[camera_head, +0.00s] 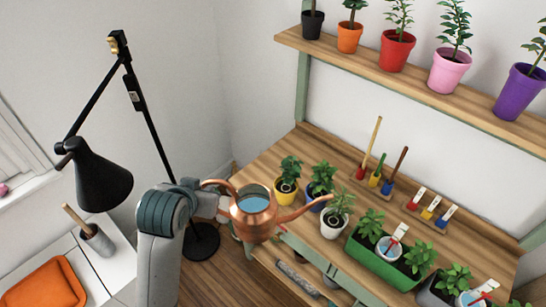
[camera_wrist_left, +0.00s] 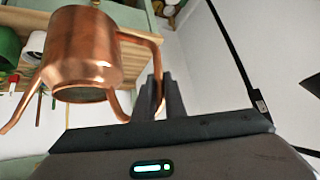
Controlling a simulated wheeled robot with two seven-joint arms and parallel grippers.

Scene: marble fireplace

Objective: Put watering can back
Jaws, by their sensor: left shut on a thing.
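A copper watering can (camera_head: 253,222) with bluish water in its open top is held in the air at the left front edge of the wooden potting bench (camera_head: 262,172). Its long spout points right, toward the potted plants. My left gripper (camera_head: 222,203) is shut on the can's handle, at its left side. In the left wrist view the can (camera_wrist_left: 85,50) hangs at the upper left, and the dark fingers (camera_wrist_left: 160,98) close around its handle. The can hides part of the bench edge. My right gripper is not in view.
Plants in yellow, blue and white pots stand on the bench near the spout, beside a green planter (camera_head: 382,262). A shelf (camera_head: 420,88) holds several pots. A black lamp (camera_head: 103,178) stands at left. The bench's back left corner is clear.

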